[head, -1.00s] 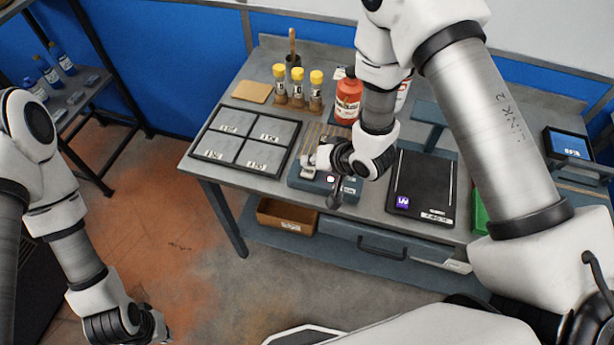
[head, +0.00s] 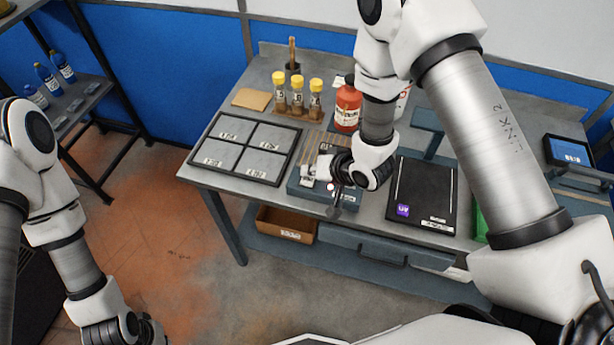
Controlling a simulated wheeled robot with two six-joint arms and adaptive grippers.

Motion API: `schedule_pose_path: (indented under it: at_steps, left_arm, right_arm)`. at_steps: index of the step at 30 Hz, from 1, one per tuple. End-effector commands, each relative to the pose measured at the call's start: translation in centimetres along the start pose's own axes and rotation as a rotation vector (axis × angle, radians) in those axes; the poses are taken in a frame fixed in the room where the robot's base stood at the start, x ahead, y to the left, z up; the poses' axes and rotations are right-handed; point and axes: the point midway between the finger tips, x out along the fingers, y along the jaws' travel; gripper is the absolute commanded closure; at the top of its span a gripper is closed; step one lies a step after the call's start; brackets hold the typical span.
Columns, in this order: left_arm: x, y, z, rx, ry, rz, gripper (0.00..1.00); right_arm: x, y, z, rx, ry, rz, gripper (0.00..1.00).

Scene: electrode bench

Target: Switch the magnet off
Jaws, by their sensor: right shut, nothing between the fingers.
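The magnet is a blue-grey block (head: 346,201) with a ribbed metal top (head: 312,148), on the front of the bench. A dark lever with a rounded end (head: 334,212) hangs at its front face, beside a small pale, red-edged dot (head: 331,187). My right gripper (head: 319,170) is shut and empty, low over the block just above the lever. The gripper and wrist hide part of the block, and I cannot tell whether the fingers touch it. My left gripper (head: 150,330) is at the bottom left, away from the bench and cut off by the frame edge.
A tray with four labelled plates is left of the magnet (head: 185,172). Behind stand yellow-capped vials (head: 298,95) and a red bottle (head: 347,106). A black panel (head: 424,190) lies to the right.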

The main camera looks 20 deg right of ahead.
Motion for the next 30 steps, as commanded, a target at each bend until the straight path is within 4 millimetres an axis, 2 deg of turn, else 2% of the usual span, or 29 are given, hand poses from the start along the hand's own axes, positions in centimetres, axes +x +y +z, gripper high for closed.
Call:
schedule_pose_path:
  at_steps: [30]
  left_arm:
    - [0.5, 0.0, 0.01, 0.0, 0.0, 0.0, 1.0]
  right_arm:
    - [0.65, 0.49, 0.5, 0.0, 0.0, 0.0, 1.0]
